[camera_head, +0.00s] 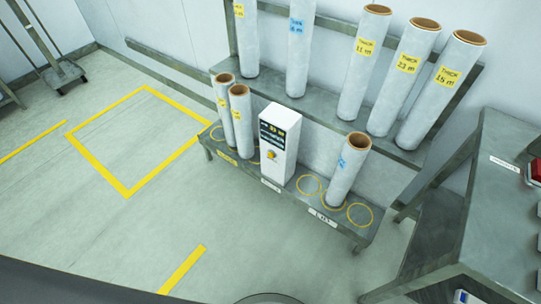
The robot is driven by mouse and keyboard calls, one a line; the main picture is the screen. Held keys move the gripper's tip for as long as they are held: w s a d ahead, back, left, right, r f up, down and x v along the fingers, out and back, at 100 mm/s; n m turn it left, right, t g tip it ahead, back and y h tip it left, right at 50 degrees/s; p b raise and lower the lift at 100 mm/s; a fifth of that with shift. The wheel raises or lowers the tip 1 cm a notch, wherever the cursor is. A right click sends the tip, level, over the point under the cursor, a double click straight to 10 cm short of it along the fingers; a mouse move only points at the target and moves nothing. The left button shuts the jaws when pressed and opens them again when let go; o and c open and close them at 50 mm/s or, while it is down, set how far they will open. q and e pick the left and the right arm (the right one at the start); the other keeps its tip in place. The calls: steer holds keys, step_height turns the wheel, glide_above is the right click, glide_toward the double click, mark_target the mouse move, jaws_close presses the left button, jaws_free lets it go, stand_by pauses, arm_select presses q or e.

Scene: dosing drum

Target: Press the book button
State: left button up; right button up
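A white box (278,146) stands upright on the low metal bench. It has a dark display (271,134) with small lines of text and a yellow button or knob (271,155) on its front. I cannot read any lettering that marks a book button. A red object (537,172), cut off by the right edge, sits on the metal table; I cannot tell what it is. Neither of my grippers is in view.
The low bench (262,179) holds two rolls (240,120) left of the box and one roll (348,170) right of it. Several tall rolls (402,75) stand on the shelf behind. A metal table (500,225) is at right. The yellow-outlined floor area (135,140) is clear.

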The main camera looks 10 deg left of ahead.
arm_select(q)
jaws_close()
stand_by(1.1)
